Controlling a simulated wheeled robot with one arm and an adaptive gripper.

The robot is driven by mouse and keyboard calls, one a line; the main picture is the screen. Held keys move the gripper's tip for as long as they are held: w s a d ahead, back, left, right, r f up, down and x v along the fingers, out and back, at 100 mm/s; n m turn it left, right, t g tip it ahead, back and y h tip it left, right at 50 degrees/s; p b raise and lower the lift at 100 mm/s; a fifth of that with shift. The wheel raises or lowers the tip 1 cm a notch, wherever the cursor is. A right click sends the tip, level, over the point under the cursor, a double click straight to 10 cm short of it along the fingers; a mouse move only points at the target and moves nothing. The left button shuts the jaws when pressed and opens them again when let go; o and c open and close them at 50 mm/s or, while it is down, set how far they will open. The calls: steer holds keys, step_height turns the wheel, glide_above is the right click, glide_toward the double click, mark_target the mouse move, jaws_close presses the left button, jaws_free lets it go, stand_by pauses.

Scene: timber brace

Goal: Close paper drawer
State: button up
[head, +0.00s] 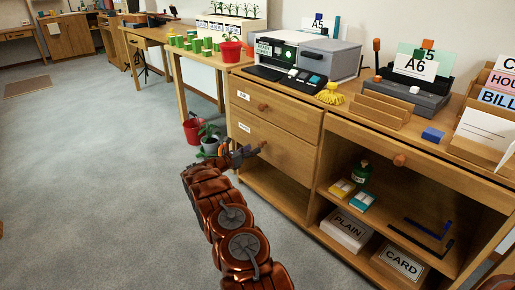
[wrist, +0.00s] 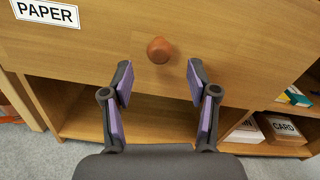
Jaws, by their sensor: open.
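The paper drawer (head: 285,157) is the lower of two wooden drawers at the left of the long cabinet. Its front fills the upper part of the wrist view (wrist: 225,45), with a PAPER label at top left and a round brown knob (wrist: 160,50). I cannot tell whether the drawer stands slightly out or is flush. My gripper (head: 258,150) is in front of the drawer at knob height. In the wrist view my gripper (wrist: 160,82) is open and empty, its two fingers apart, with the knob ahead and centred between them. No contact with the knob is visible.
An upper drawer (head: 275,110) sits above. Open shelves to the right hold a PLAIN box (head: 345,229) and a CARD box (head: 400,264). A red bucket (head: 194,131) and a potted plant (head: 209,145) stand on the floor behind my gripper. The floor at left is clear.

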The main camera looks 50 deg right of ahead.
steer(key=a, duration=0.2)
steer(key=w+a, duration=0.1)
steer(key=a, duration=0.2)
steer(key=shift+a, duration=0.35)
steer(key=s+a+r+m+g+y+p, duration=0.1)
steer(key=s+a+r+m+y+p, duration=0.15)
steer(key=s+a+r+p, duration=0.6)
steer(key=s+a+r+m+y+p, duration=0.15)
steer(key=a+r+m+p, duration=0.25)
steer(key=r, duration=1)
steer(key=s+a+r+m+g+y+p, duration=0.1)
steer(key=s+a+r+m+y+p, duration=0.25)
steer(key=a+r+p, duration=0.55)
steer(key=s+a+r+m+t+y+p, duration=0.1)
steer(key=s+a+r+m+y+p, duration=0.3)
steer(key=s+a+r+p, duration=0.5)
steer(key=s+a+r+m+t+y+p, duration=0.2)
steer(key=s+a+r+m+y+p, duration=0.2)
steer(key=s+a+r, duration=1)
steer(key=shift+s+a+r+m+t+y+p, duration=0.35)
steer(key=shift+s+a+y+p, duration=1.35)
steer(key=shift+a, duration=3.65)
